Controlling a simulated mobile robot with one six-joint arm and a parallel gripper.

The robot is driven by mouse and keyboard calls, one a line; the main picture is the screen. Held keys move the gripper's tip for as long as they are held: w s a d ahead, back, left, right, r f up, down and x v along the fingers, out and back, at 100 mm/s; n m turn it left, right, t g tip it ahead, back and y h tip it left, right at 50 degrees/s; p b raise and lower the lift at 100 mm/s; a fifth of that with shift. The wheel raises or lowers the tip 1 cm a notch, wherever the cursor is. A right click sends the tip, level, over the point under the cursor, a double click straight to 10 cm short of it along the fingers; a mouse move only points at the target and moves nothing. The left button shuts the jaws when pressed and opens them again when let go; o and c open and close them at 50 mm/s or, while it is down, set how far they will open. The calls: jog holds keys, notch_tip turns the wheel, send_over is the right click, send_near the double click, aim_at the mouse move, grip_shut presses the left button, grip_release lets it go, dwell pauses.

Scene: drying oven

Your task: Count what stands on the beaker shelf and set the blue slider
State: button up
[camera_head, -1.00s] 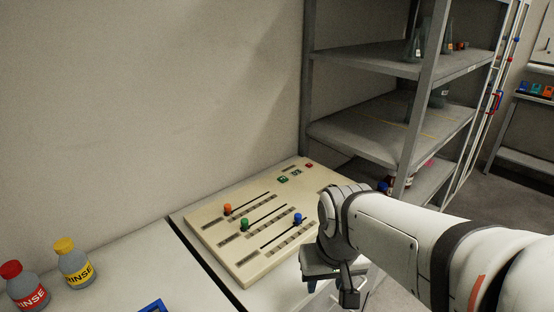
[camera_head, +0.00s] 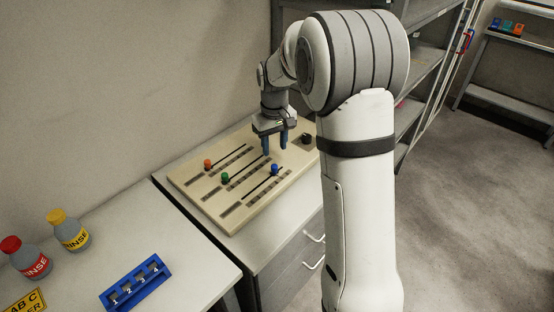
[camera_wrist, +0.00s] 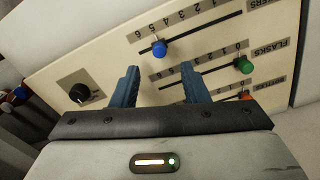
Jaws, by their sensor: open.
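A cream slider panel (camera_head: 235,216) lies on the counter. Its blue slider (camera_head: 274,169) also shows in the wrist view (camera_wrist: 159,48), near the high-number end of its slot, around 5 or 6; I cannot tell exactly. The green slider (camera_wrist: 245,66) and orange slider (camera_wrist: 246,95) sit near the low ends of their slots. My gripper (camera_head: 275,149) is open and empty above the panel, fingers pointing down, just behind the blue slider and apart from it. The shelving rack (camera_head: 430,57) is mostly hidden by my arm; no beakers show on it.
A black knob (camera_wrist: 78,93) sits at the panel's end. A blue numbered rack (camera_head: 136,285), a red-capped rinse bottle (camera_head: 30,260) and a yellow-capped one (camera_head: 69,230) stand on the left counter. Drawers (camera_head: 296,262) are below the panel. Floor at right is clear.

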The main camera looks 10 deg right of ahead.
aim_at(274, 165)
jog(key=shift+w+f, duration=0.45)
jog(key=shift+f, duration=0.2)
notch_tip(274, 165, down, 7)
jog(key=shift+f+p, duration=0.1)
jog(key=shift+p, duration=0.3)
grip_shut()
